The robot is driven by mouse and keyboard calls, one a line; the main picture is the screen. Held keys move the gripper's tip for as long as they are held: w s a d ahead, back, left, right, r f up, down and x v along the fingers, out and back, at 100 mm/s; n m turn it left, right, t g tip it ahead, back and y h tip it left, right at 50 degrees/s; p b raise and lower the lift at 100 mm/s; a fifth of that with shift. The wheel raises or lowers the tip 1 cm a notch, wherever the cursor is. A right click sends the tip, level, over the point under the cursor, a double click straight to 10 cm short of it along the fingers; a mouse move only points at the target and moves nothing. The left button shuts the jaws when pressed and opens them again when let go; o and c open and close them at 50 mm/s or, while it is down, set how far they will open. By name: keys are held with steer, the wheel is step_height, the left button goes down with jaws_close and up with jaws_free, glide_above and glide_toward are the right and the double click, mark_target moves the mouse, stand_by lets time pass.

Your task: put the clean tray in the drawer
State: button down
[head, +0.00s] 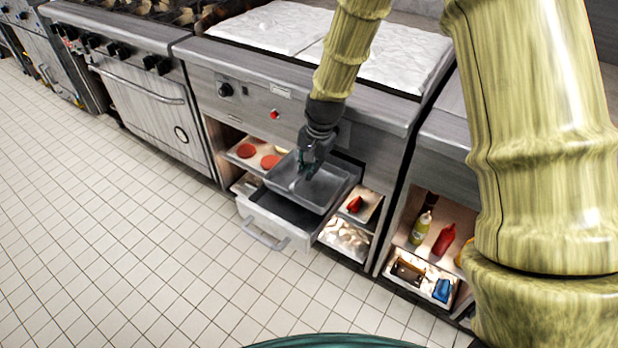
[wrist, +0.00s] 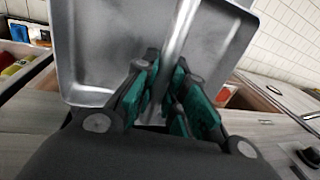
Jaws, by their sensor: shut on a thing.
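My gripper (head: 308,168) is shut on the clean tray (head: 327,187), a grey metal tray with raised walls. The tray is held tilted above the open drawer (head: 268,215), which is pulled out from under the counter and has a handle at its front. In the wrist view the tray (wrist: 95,65) fills the upper middle, and the green fingers of my gripper (wrist: 172,95) close on a bar or ridge of it. The tray hides much of the drawer's inside. I cannot tell whether the tray touches the drawer's rim.
Shelves flank the drawer: red discs (head: 270,161) on the left, a red item (head: 355,204) on the right. Further right are a red bottle (head: 443,238) and a bin with a blue item (head: 441,290). The tiled floor in front is clear.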

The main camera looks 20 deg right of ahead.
mark_target(316, 184)
steer(key=shift+f, duration=1.85)
steer(key=shift+f, duration=0.1)
steer(key=c, duration=1.5)
jaws_free()
steer(key=r, duration=0.4)
steer(key=s+d+r, duration=0.1)
steer(key=r, duration=0.3)
steer(key=s+r, duration=0.1)
steer(key=r, duration=0.3)
steer(key=shift+d+p, duration=0.2)
steer(key=shift+p, duration=0.15)
